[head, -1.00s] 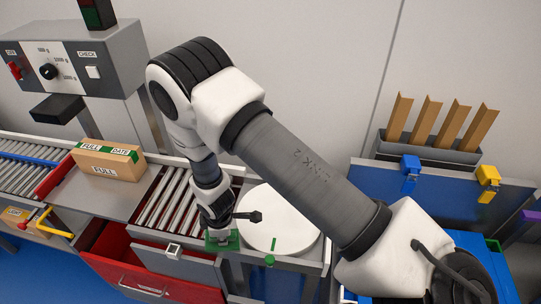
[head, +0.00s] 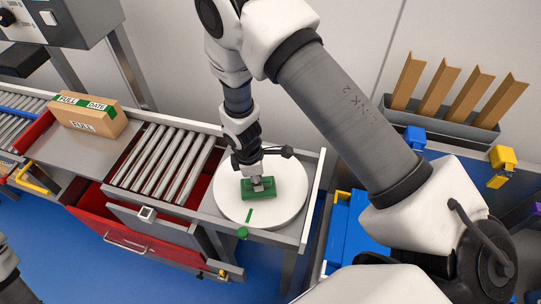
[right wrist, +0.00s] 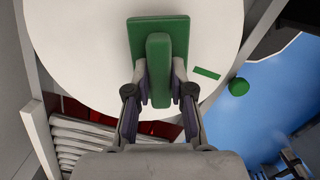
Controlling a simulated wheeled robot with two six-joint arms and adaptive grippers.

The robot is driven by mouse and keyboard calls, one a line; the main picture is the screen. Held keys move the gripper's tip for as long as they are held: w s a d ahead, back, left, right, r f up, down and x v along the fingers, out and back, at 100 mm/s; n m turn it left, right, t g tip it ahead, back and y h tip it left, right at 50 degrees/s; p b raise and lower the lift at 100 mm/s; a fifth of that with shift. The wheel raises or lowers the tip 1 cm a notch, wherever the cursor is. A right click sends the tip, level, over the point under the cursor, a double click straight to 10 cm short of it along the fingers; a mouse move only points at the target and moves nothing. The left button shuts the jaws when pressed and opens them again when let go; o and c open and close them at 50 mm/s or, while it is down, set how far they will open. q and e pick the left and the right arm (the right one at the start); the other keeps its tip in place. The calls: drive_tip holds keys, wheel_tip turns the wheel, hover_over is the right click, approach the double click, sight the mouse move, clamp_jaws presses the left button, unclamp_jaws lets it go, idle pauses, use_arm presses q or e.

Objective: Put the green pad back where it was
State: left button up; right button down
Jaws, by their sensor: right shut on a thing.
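The green pad (head: 261,190) is a flat green plate with a raised grip bar. It also shows in the right wrist view (right wrist: 177,35). My right gripper (head: 258,180) is shut on the bar, one finger on each side, as the right wrist view shows (right wrist: 160,92). The pad is over the white round disc (head: 232,207), near its middle. I cannot tell whether it touches the disc. A green mark (head: 250,216) lies on the disc near its front edge, and a green knob (head: 242,233) is just in front. My left gripper is not in view.
Left of the disc is a roller track (head: 165,160). A cardboard box (head: 88,117) labelled FULL stands beyond it. A red drawer (head: 95,216) is open below. A grey bin (head: 437,122) with brown dividers stands at the right.

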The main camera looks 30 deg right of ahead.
sight(250, 181)
drive_tip(key=shift+a+f+b, duration=0.2)
drive_tip(key=shift+f+b, duration=0.05)
drive_tip(key=shift+f, duration=0.3)
drive_tip(key=shift+a+f+b, duration=0.15)
drive_tip(key=shift+f+b, duration=0.1)
drive_tip(key=shift+f, duration=0.3)
drive_tip(key=shift+a+r, duration=0.1)
drive_tip(key=shift+a, duration=0.1)
drive_tip(key=c, duration=1.2)
unclamp_jaws()
drive_tip(key=shift+w+d, duration=0.1)
drive_tip(key=shift+d, duration=0.1)
drive_tip(key=shift+o, duration=0.9)
drive_tip(key=shift+d, duration=0.2)
drive_tip(key=shift+a+r, duration=0.1)
drive_tip(key=shift+a, duration=0.1)
drive_tip(key=r, duration=0.8)
drive_tip(key=a+r, duration=0.1)
drive_tip(key=r, duration=0.2)
drive_tip(key=shift+w+a+r, duration=0.1)
drive_tip(key=shift+w+r, duration=0.2)
drive_tip(key=shift+r, duration=0.1)
